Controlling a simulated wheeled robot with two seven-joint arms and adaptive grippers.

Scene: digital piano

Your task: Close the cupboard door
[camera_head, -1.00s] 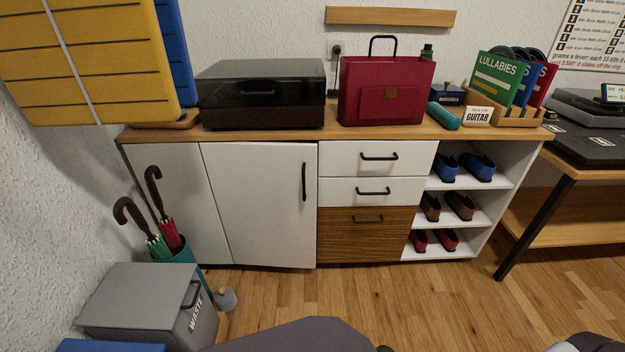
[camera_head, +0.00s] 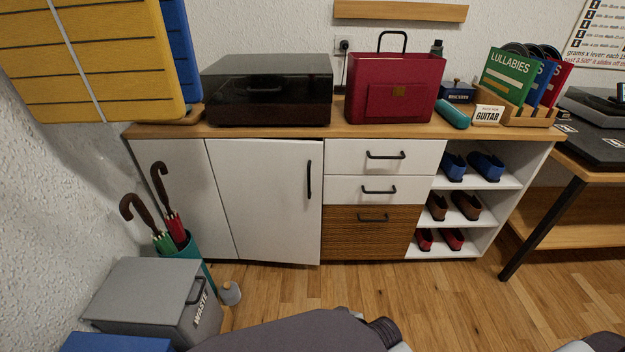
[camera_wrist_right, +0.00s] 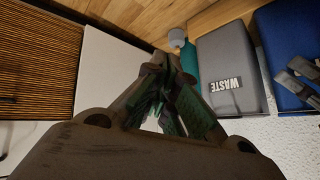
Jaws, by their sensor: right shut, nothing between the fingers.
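The white cupboard door (camera_head: 265,200) with a black vertical handle (camera_head: 309,180) is at the left of the cabinet in the head view. Its lower right corner seems to stand slightly proud of the drawer front, so it looks nearly closed. It also shows as a white panel in the right wrist view (camera_wrist_right: 105,75). My right gripper (camera_wrist_right: 157,68) is shut and empty, with the panel behind and left of it; contact cannot be told. Two grey prongs at the right wrist view's right edge may be my left gripper (camera_wrist_right: 296,76); its opening is unclear.
A grey waste bin (camera_head: 150,300) and a blue bin (camera_head: 115,344) stand at lower left. An umbrella stand (camera_head: 188,252) is beside the cupboard. Drawers (camera_head: 384,157) and shoe shelves (camera_head: 478,182) lie right of the door. The floor in front is partly clear.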

